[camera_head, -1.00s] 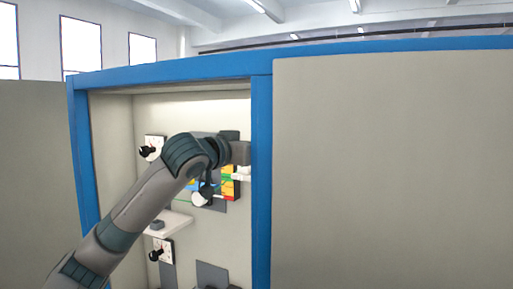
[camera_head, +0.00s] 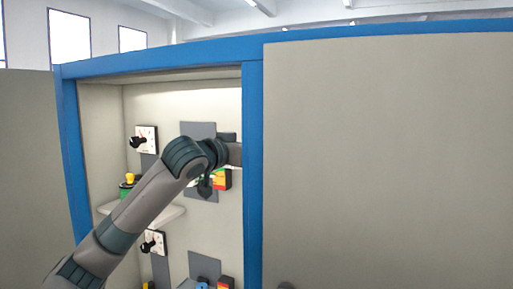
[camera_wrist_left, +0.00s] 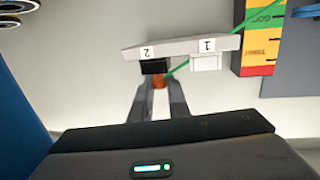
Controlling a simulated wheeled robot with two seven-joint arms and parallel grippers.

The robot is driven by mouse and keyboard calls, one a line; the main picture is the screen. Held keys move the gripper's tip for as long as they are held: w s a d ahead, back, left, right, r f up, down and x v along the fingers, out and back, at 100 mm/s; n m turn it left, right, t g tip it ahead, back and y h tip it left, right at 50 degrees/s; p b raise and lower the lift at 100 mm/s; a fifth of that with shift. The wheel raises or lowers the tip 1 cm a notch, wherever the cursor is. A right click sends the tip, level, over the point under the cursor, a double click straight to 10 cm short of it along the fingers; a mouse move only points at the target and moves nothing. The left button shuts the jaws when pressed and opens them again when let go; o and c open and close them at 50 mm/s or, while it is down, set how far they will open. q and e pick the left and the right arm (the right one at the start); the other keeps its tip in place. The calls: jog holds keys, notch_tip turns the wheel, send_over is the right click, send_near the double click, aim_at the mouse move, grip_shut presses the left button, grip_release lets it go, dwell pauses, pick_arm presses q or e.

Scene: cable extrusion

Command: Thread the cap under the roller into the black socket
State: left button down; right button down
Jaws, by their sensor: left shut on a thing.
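In the left wrist view my left gripper (camera_wrist_left: 160,98) is shut on a small orange-brown cap (camera_wrist_left: 160,82). The cap is right at the open side of the black socket (camera_wrist_left: 155,66), under the label 2 on a white bracket (camera_wrist_left: 178,46). I cannot tell how far in it is. A green cable (camera_wrist_left: 220,40) runs from near the cap up to the right, past the white socket (camera_wrist_left: 206,63) under the label 1. I cannot make out the roller.
A red, yellow and green gauge block (camera_wrist_left: 262,40) stands right of the bracket; it also shows in the head view (camera_head: 222,179). The blue cabinet frame (camera_head: 254,180) is close to my wrist. A black-knobbed switch (camera_head: 147,138) and a shelf (camera_head: 170,214) are inside the cabinet.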

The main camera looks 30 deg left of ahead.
pick_arm(q)
jog(key=shift+f, duration=0.25)
dwell(0.5)
jog(key=c, duration=1.6)
grip_release()
jog(key=shift+s, duration=0.15)
jog(key=shift+s+a+b, duration=0.1)
jog(key=shift+s+b, duration=0.4)
jog(key=shift+s, duration=0.1)
jog(key=shift+s+a+r+b, duration=0.25)
jog(key=shift+s+b, duration=0.7)
jog(key=shift+s, duration=1.7)
jog(key=shift+s+a+b, duration=0.5)
jog(key=shift+s+b, duration=0.4)
jog(key=shift+s, duration=1.7)
jog(key=shift+s+a+r+b, duration=0.25)
jog(key=shift+s+b, duration=0.7)
jog(key=shift+s, duration=1.7)
jog(key=shift+a+f, duration=0.1)
